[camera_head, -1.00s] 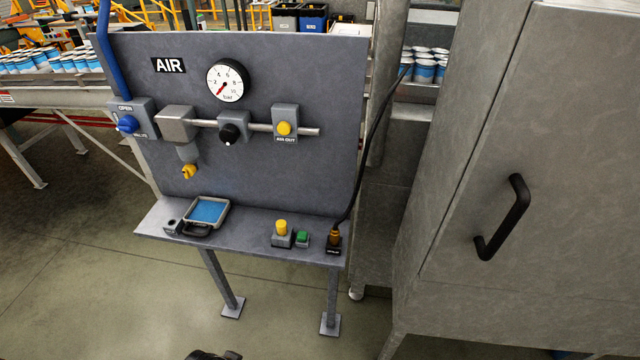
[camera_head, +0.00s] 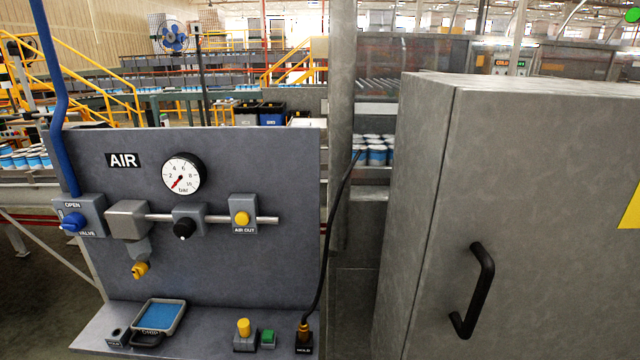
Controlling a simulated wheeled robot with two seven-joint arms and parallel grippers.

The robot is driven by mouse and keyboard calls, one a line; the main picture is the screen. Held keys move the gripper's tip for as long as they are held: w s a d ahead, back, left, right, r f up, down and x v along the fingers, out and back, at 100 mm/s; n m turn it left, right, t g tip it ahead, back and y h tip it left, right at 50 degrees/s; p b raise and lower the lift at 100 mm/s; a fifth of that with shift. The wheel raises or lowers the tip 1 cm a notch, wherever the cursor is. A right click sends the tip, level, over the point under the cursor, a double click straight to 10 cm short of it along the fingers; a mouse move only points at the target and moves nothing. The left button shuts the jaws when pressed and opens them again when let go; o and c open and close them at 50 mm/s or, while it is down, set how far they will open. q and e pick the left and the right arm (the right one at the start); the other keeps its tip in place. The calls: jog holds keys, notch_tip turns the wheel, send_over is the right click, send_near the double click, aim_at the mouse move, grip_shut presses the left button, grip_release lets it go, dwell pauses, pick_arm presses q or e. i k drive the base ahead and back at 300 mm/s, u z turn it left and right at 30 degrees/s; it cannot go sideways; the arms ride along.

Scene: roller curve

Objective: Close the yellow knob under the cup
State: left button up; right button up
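The yellow knob (camera_head: 140,270) sits at the lower end of a small grey cup (camera_head: 138,249). The cup hangs under a grey block (camera_head: 128,219) on the left part of the AIR panel (camera_head: 270,160). The knob is small here, and I cannot tell its exact turn position. Neither of my grippers shows in the head view.
A blue valve knob (camera_head: 73,222), a black knob (camera_head: 184,229) and a yellow AIR OUT button (camera_head: 241,218) share the pipe line. The shelf below holds a blue tray (camera_head: 182,318) and a green button (camera_head: 267,337). A tall grey cabinet (camera_head: 540,200) stands at the right.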

aim_at(139, 270)
jog(key=u, duration=1.25)
jog(key=k, duration=0.55)
jog(key=z, duration=0.15)
jog(key=i, duration=0.65)
jog(key=z, duration=0.05)
